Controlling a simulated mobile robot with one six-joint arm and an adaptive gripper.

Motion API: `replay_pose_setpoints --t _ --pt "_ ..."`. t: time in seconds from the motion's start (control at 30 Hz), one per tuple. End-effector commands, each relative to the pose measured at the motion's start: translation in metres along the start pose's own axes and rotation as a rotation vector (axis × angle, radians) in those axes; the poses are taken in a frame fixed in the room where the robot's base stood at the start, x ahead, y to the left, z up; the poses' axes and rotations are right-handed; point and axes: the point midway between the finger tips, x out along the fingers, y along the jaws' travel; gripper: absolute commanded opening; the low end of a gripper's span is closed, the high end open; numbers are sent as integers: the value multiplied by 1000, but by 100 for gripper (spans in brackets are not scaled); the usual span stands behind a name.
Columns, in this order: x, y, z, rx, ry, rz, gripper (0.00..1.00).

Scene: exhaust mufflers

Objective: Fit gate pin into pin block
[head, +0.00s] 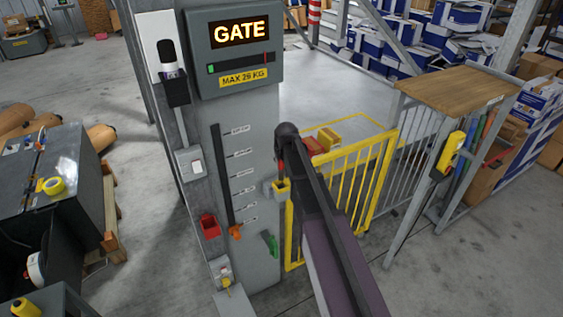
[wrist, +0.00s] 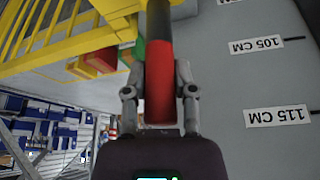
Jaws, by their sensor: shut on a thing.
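My gripper (wrist: 160,92) is shut on the gate pin (wrist: 158,75), a red rod with a dark section beyond the fingers. In the head view my gripper (head: 281,160) is at the right side of the grey post, mostly hidden by my arm. A small grey and yellow block (head: 281,187), which looks like the pin block, sits just below it beside the gate's hinge edge. In the wrist view a yellow and pale bracket (wrist: 115,12) lies beside the dark section. The pin's far end is out of frame, so I cannot tell if it is in the block.
The yellow barred gate (head: 365,185) stands right of the grey post (head: 250,130), which carries the GATE sign (head: 240,33) and height labels. A red cup (head: 210,226) and an orange pointer (head: 235,232) are on the post. A wooden-topped stand (head: 458,88) is at right.

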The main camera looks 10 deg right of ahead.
Motion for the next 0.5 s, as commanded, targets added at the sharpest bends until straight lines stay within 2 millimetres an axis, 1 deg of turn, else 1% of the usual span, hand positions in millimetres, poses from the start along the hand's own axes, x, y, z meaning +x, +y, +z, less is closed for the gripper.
replay_pose_setpoints --t 0.03,0.5 --pt "4 0 2 0 0 0 0" --pt "22 0 9 0 0 0 0"
